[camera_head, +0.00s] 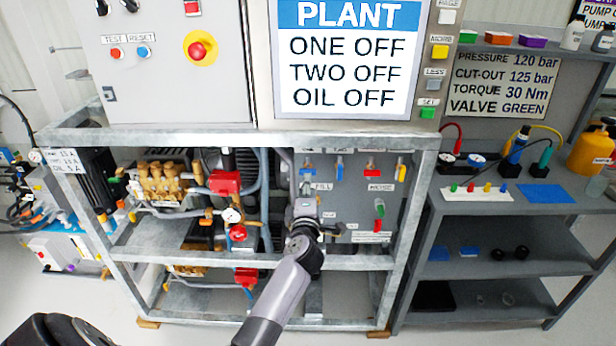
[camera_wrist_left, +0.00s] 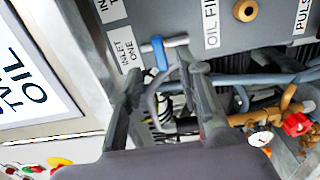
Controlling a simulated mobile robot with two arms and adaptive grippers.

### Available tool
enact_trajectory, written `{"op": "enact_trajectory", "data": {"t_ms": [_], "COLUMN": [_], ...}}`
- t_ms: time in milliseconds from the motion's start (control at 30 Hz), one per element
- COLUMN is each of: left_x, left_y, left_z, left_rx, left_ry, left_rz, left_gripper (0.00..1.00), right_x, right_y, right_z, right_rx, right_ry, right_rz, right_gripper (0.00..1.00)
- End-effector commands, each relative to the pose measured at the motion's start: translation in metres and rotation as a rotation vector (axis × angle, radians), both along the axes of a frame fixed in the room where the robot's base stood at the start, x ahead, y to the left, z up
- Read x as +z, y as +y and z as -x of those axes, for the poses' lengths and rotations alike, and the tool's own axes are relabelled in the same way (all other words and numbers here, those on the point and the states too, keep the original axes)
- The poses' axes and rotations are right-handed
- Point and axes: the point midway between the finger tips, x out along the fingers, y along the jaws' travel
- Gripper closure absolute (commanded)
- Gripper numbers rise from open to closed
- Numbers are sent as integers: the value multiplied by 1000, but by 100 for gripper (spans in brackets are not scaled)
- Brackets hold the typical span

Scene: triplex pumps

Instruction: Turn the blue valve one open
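The blue valve one (camera_head: 308,171) is on the grey panel under a small label, the left one of two blue valves in the head view. In the left wrist view its blue handle (camera_wrist_left: 159,54) shows beside the "INLET ONE" label (camera_wrist_left: 126,55) and lies crosswise to a short grey stem. My left gripper (camera_head: 303,208) is just below this valve in the head view. In the left wrist view my left gripper (camera_wrist_left: 160,66) is open, and the handle's near end shows between its fingertips. I cannot tell whether they touch. My right gripper is not in view.
A second blue valve (camera_head: 339,168), a red valve (camera_head: 371,170) and a yellow valve (camera_head: 400,170) sit to the right. The steel frame (camera_head: 350,262) has a bar crossing below. Pumps with red valves (camera_head: 225,183) stand left. A shelf (camera_head: 510,205) is at right.

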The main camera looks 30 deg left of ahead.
Motion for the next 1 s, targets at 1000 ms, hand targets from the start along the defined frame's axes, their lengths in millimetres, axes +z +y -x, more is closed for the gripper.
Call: {"op": "enact_trajectory", "data": {"t_ms": [1000], "left_x": [0], "left_y": [32], "left_z": [-53], "left_rx": [0], "left_ry": [0], "left_rz": [0], "left_gripper": [85], "right_x": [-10], "right_y": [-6], "right_z": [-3], "right_rx": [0], "right_ry": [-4], "right_rz": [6], "right_gripper": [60]}}
